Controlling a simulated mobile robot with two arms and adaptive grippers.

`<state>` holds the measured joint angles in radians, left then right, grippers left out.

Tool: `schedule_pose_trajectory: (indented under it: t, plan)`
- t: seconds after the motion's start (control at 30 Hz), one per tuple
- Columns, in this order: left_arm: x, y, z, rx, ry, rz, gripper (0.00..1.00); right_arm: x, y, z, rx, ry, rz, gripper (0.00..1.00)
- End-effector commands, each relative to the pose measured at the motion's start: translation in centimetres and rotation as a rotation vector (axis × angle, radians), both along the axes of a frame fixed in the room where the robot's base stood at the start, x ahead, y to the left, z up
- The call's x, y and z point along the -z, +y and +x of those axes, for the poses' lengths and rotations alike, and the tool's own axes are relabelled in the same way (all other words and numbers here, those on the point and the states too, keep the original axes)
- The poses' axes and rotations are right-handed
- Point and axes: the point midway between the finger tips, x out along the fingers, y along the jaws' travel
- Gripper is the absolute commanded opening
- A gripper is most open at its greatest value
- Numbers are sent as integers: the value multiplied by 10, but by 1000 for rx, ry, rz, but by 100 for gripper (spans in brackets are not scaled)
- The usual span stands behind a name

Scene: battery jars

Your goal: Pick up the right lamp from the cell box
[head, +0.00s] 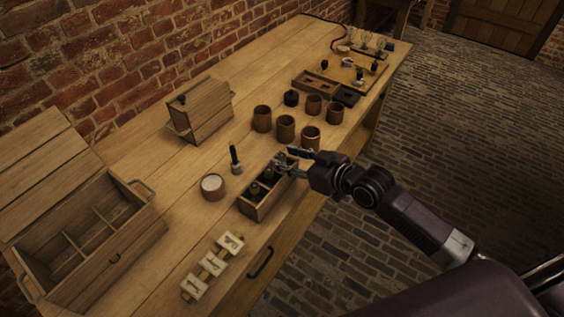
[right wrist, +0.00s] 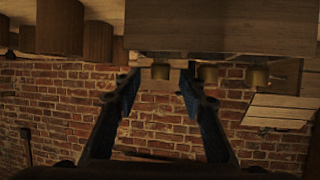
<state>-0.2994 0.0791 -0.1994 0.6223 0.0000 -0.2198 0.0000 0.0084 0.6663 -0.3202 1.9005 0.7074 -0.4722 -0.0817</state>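The cell box (head: 257,212) is a narrow open wooden box near the table's front edge. Two dark lamps, a near one (head: 255,188) and a middle one (head: 268,174), stand in it. My right gripper (head: 281,162) is at the box's far right end and hides what stands there. In the right wrist view my right gripper (right wrist: 160,84) has its blue fingers spread apart. A brass-coloured top (right wrist: 160,72), apparently the right lamp's, shows between them with gaps either side. Two more brass tops (right wrist: 208,75) (right wrist: 257,77) show to the right. My left gripper is out of view.
A round pot (head: 213,187) and a dark upright tool (head: 235,159) stand left of the box. Several brown jars (head: 285,128) stand behind it. Numbered blocks (head: 212,264) lie in front. An open partitioned chest (head: 137,232) is at left, a closed wooden box (head: 207,108) behind.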

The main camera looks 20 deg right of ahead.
Motion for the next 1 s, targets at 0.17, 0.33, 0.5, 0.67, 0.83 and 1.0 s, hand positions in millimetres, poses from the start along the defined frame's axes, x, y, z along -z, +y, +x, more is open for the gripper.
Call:
schedule_pose_trajectory:
  t: [0.17,0.33,0.5,0.67,0.83,1.0]
  plan:
    - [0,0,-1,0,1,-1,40,0,0,0,0,0,0,19]
    - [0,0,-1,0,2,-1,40,0,0,0,0,0,0,0]
    - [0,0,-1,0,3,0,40,0,0,0,0,0,0,0]
    - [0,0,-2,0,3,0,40,-2,0,0,0,-1,0,0]
    - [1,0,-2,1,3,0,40,-14,0,0,0,-2,0,0]
    - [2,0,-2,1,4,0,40,-41,-1,1,-1,-6,-3,0]
